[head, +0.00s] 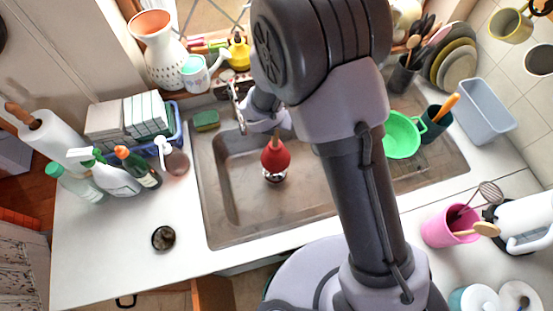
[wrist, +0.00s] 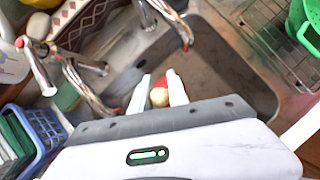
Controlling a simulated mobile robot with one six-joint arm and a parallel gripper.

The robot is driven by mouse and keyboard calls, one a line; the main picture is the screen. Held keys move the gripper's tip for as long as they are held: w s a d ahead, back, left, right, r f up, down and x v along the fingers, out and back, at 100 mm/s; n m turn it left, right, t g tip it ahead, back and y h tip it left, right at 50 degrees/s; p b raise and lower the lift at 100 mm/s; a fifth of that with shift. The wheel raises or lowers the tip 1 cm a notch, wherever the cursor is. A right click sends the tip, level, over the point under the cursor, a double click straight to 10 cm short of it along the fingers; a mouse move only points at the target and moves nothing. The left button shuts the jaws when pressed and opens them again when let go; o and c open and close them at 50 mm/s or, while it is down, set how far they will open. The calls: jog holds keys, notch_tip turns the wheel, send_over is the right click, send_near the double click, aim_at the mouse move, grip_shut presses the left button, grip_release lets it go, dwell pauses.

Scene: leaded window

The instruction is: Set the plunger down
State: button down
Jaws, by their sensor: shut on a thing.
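The plunger has a red rubber cup (head: 275,158) and a short stretch of pale wooden handle showing above it. It is upright over the left basin of the steel sink (head: 230,215), near the metal drain (head: 273,177). I cannot tell whether the cup touches the basin floor. My gripper (head: 273,128) is above the cup, shut on the handle. In the wrist view, the two white fingers of my gripper (wrist: 158,92) close around the pale handle end (wrist: 159,97), with some red cup beyond. My arm hides the middle of the sink.
A tap (head: 238,105) stands behind the basin, close to my gripper. A green sponge (head: 206,120) lies at the back left rim. A green colander (head: 402,136) is in the right side of the sink. Bottles crowd the left counter; its front is mostly clear except a dark round item (head: 163,238).

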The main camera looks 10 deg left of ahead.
aim_at(276, 139)
notch_tip(276, 139, down, 9)
jog(key=b, duration=0.3)
jog(key=shift+r, duration=0.15)
jog(key=shift+f+b, duration=0.35)
jog(key=shift+b, duration=0.15)
jog(key=shift+f+b, duration=0.25)
jog(key=shift+b, duration=0.15)
jog(key=c, duration=1.3)
grip_release()
jog(key=shift+s, duration=0.1)
jog(key=shift+r, duration=0.15)
